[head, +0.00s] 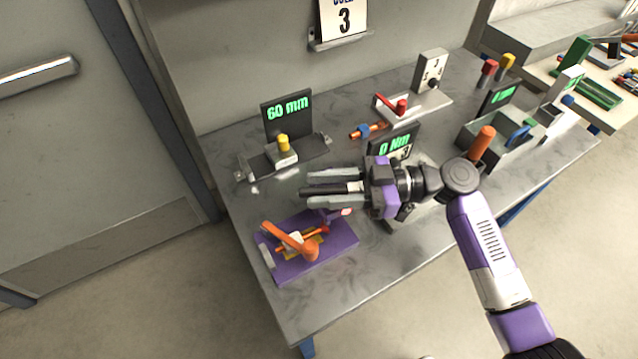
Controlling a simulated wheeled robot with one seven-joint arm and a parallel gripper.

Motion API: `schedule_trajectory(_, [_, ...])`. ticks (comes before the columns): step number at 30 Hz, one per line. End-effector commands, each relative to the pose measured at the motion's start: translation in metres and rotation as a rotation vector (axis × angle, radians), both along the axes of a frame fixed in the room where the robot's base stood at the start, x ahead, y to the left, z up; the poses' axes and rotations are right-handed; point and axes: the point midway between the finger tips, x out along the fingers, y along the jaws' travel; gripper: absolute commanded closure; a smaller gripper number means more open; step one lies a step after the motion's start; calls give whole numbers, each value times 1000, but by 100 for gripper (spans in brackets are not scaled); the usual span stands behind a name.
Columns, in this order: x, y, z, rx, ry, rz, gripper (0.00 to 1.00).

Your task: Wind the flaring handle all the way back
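The orange handle (287,238) lies slanted across a purple block (318,265) at the table's front left corner. It has a rounded orange knob (311,252) at its lower right end. A copper-coloured piece and a pale part sit beneath it. My gripper (307,189) is above and behind the block, with its fingers pointing left. The fingers are apart, with a dark part showing between them, and they do not touch the handle. My wrist partly hides the middle of the table.
A fixture with a "60 mm" display (286,112) stands behind the gripper. A "0 Nm" display (393,146) and a red-levered fixture (412,106) stand to the right. An orange post (481,144) rises near my wrist. The table's front left edge is close to the block.

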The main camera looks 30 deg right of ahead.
Motion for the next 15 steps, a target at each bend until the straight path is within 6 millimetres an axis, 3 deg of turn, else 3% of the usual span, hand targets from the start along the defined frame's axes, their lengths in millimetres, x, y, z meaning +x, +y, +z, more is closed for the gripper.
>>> schedule_trajectory(11, [3,7,-1,-1,0,0,62])
schedule_trajectory(15, [3,7,0,-1,0,0,87])
